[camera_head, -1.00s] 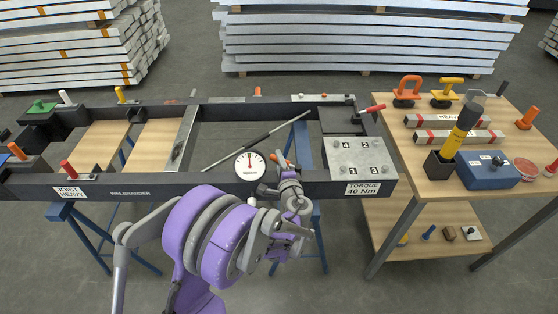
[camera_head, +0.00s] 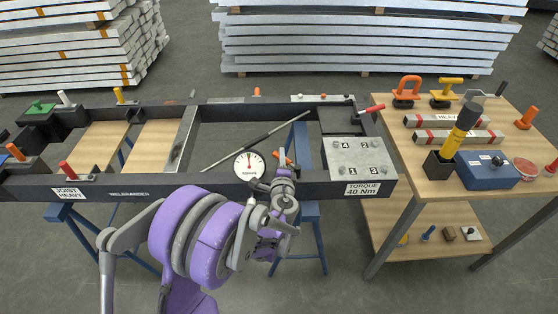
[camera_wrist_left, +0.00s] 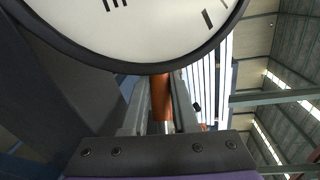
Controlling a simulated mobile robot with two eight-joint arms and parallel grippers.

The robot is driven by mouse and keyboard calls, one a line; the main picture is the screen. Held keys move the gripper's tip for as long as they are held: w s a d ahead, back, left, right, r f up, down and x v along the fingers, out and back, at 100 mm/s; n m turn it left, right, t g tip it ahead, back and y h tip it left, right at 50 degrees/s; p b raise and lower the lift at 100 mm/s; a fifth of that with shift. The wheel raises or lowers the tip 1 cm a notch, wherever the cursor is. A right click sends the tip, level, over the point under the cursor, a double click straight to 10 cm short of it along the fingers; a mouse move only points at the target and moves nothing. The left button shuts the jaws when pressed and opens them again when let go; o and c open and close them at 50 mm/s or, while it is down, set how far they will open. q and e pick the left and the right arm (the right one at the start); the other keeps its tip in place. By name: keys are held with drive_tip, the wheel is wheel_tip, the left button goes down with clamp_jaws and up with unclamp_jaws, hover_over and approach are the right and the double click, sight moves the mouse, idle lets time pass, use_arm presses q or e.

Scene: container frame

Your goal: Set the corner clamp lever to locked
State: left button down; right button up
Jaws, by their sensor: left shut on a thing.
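My left gripper (camera_head: 283,172) is at the front beam of the frame, just right of the round dial gauge (camera_head: 249,164). In the left wrist view its fingers are shut on an orange handle (camera_wrist_left: 162,98), with the gauge (camera_wrist_left: 140,25) large and close above. A bit of the orange handle (camera_head: 281,157) shows above the gripper in the head view; its base is hidden. A red-handled lever (camera_head: 373,108) sits at the frame's far right corner, apart from the gripper. I cannot tell from the labels which lever is the corner clamp's. My right gripper is not in view.
The dark frame (camera_head: 220,187) rests on blue trestles. A grey rod (camera_head: 262,140) lies slanted across its opening. A numbered bolt plate (camera_head: 362,157) is right of the gripper. A wooden table (camera_head: 425,186) with tools and a blue box (camera_head: 487,170) stands at the right.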

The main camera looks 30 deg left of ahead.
use_arm(q)
drive_tip(key=shift+w+d+m+t+h, duration=0.1)
drive_tip(key=shift+w+m+t+h, duration=0.15)
drive_tip(key=shift+m+h, duration=0.2)
drive_tip(key=c, duration=1)
unclamp_jaws()
drive_tip(key=shift+s, duration=0.15)
drive_tip(key=v, duration=1)
drive_tip(key=shift+s+d, duration=0.2)
drive_tip(key=shift+s, duration=0.1)
